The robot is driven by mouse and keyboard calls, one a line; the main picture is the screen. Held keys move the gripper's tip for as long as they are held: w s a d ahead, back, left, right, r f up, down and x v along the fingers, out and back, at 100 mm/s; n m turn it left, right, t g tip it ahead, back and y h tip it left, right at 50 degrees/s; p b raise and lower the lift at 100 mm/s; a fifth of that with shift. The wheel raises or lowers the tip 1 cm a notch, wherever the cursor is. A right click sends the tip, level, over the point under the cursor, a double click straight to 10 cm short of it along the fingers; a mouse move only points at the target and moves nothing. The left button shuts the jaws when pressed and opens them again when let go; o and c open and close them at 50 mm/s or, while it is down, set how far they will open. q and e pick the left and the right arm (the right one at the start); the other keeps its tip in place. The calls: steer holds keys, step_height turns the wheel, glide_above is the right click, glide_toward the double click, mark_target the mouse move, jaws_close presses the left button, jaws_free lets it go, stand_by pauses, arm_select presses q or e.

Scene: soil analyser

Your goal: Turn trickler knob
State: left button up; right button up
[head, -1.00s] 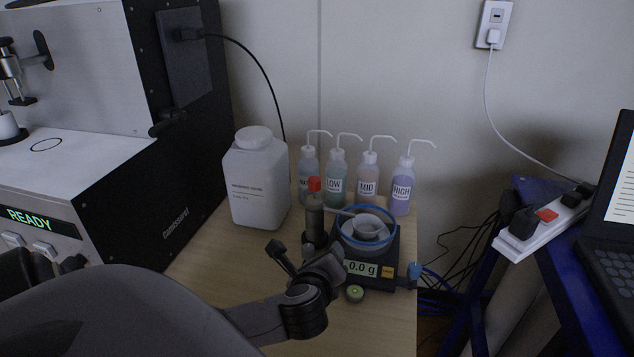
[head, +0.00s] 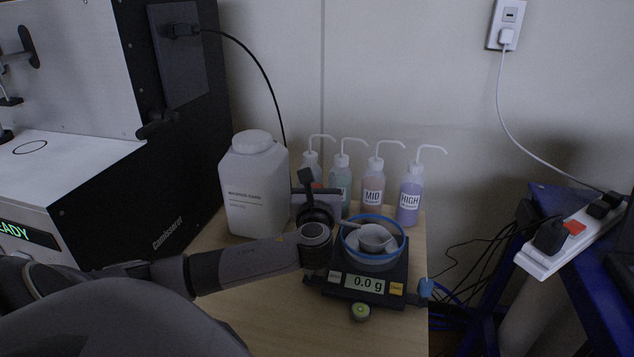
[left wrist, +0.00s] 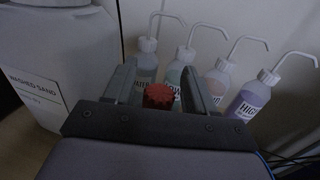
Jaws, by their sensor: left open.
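The trickler's red ribbed knob (left wrist: 158,96) shows in the left wrist view, between the two fingers of my left gripper (left wrist: 158,84). The fingers are open, with gaps on both sides of the knob. In the head view my left gripper (head: 312,208) is over the trickler and hides most of it; only a sliver of red shows behind. A white bowl (head: 375,238) sits inside a blue-rimmed dish (head: 372,262) on the balance (head: 338,291), whose display reads 0.0 g. My right gripper is not in view.
A large white sand jug (head: 256,190) stands left of the trickler. Several spouted wash bottles (head: 410,197) stand behind. The black-sided analyser (head: 180,170) is at the left. The wooden table front (head: 275,325) is clear; a power strip (head: 570,238) is at the right.

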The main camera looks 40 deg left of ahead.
arm_select(q)
steer(key=shift+w+a, duration=0.2)
steer(key=c, duration=1)
